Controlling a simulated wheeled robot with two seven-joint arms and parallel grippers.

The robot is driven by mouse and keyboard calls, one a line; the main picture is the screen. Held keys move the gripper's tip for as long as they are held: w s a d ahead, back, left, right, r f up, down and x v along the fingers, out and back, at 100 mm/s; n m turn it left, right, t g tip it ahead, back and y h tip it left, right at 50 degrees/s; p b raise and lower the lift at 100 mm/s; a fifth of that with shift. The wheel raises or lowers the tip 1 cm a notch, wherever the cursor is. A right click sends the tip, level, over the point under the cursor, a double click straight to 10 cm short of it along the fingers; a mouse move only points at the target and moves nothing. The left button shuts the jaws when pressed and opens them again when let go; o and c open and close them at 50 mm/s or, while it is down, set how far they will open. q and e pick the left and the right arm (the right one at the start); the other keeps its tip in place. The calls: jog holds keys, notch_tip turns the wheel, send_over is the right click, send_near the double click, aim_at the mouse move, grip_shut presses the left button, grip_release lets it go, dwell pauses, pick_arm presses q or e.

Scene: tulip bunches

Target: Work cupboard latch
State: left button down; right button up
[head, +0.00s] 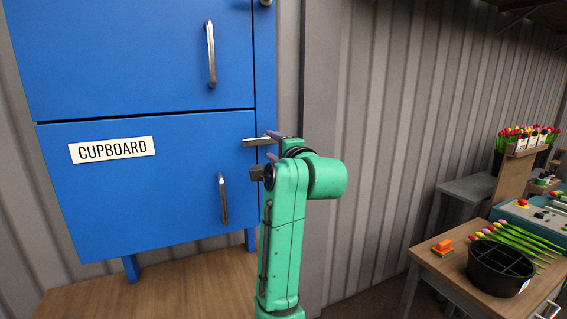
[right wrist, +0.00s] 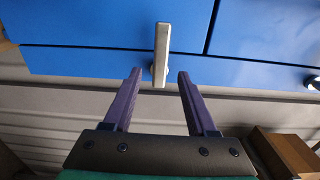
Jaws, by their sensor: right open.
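The blue cupboard (head: 150,190) has a white CUPBOARD label (head: 112,150) and a vertical metal handle (head: 223,199) on its lower door. The latch (head: 256,142) is a short grey metal bar lying level near the lower door's upper right edge. In the right wrist view the latch (right wrist: 162,45) is a pale bar whose end reaches between my fingertips, with space on both sides. My right gripper (head: 271,146) is open at the latch, its purple fingers above and below it; contact is not visible. My left gripper is not in view.
A second metal handle (head: 210,54) is on the upper door. A wooden surface (head: 150,298) lies below the cupboard. At right, a table (head: 440,262) bears a black divided container (head: 500,270) and loose tulips (head: 520,240). A corrugated wall stands behind.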

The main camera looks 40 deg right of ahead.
pick_arm(q)
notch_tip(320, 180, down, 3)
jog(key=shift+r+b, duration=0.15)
jog(key=shift+b, duration=0.7)
pick_arm(e)
jog(key=v, duration=0.8)
jog(key=shift+s+a, duration=0.15)
jog(key=shift+s, duration=0.05)
